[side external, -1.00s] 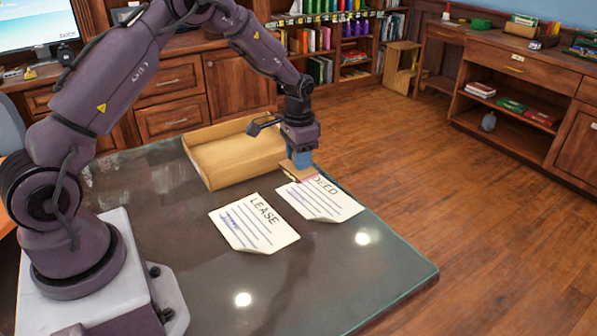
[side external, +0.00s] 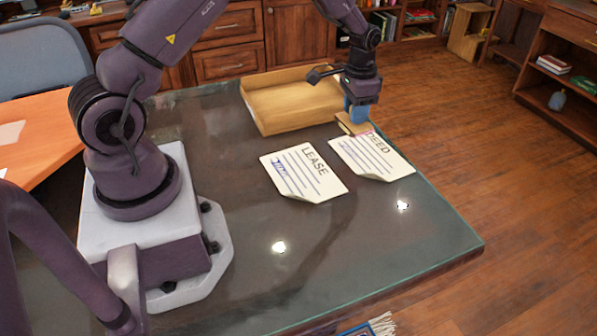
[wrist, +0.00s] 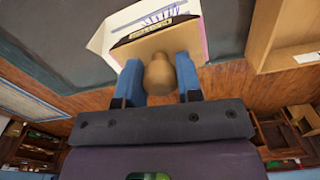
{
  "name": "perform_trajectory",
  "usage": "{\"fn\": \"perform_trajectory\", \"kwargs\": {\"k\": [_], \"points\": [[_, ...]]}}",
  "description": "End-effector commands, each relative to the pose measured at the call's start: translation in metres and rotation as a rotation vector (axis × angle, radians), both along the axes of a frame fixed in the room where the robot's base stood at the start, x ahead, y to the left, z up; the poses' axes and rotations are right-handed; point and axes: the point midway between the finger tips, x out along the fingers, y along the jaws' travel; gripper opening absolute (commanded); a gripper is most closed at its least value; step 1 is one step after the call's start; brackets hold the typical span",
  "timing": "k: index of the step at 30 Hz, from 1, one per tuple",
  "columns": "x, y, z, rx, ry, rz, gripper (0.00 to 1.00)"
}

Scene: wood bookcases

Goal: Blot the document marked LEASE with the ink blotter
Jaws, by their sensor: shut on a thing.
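The LEASE sheet (side external: 303,173) lies on the dark table, left of the DEED sheet (side external: 371,158). Both are white pages with printed lines and blue signature marks, their corners slightly curled. In the wrist view the knob (wrist: 160,76) sits between the fingers, with the tan labelled blotter top (wrist: 150,45) over part of a sheet. I cannot tell whether the blotter touches the paper.
An open wooden tray (side external: 262,113) stands behind the sheets, left of my gripper. The glossy table (side external: 370,240) is clear in front of LEASE and DEED. Its right edge runs close beyond DEED. An orange desk (side external: 45,140) is at the left.

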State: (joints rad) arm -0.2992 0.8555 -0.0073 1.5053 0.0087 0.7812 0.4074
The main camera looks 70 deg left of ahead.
Motion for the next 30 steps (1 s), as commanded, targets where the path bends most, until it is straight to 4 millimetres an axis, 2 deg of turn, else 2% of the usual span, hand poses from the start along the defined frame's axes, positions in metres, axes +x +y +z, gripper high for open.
{"fn": "perform_trajectory", "kwargs": {"k": [5, 8, 11, 15, 21, 25, 30], "points": [[0.000, 0.005, 0.004, 0.002, -0.007, 0.010, 0.05], [-0.006, 0.016, 0.016, 0.007, -0.019, 0.035, 0.05], [-0.031, 0.024, 0.022, 0.002, -0.007, 0.066, 0.05], [-0.078, 0.029, 0.024, -0.001, 0.003, 0.086, 0.05], [-0.142, 0.020, 0.017, -0.004, 0.011, 0.074, 0.05], [-0.170, 0.010, 0.010, -0.007, 0.017, 0.049, 0.05], [-0.185, 0.002, 0.001, -0.007, 0.013, 0.012, 0.05]]}}
